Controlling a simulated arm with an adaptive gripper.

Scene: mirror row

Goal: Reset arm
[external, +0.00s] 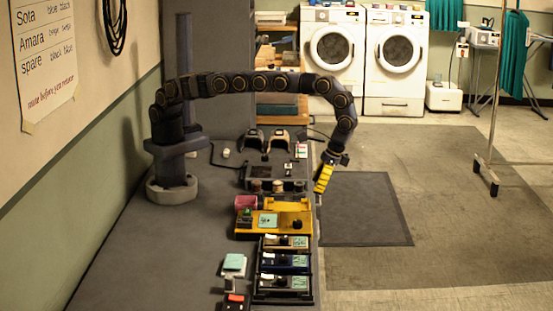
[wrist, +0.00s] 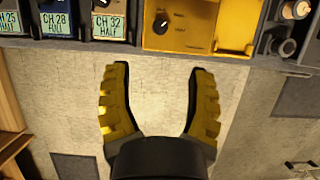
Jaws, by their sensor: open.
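My arm reaches from its base at the left, arches across the table and bends down at the table's right edge. My gripper (external: 322,181) points downward there, with yellow ribbed fingers. In the wrist view my gripper (wrist: 160,70) is open, its two fingers well apart, with nothing between them but the floor. The fingertips are just short of the table edge, below a yellow box (wrist: 177,38) with a black knob. This yellow box (external: 256,226) also shows in the external view, left of and nearer the camera than my gripper.
A rack (external: 262,299) of several small boxes stands at the near end; the wrist view shows labels CH 28 FULL and CH 32 HALF. A dark device (external: 262,180) with knobs lies beyond the yellow box. A floor mat (external: 365,208) lies right of the table.

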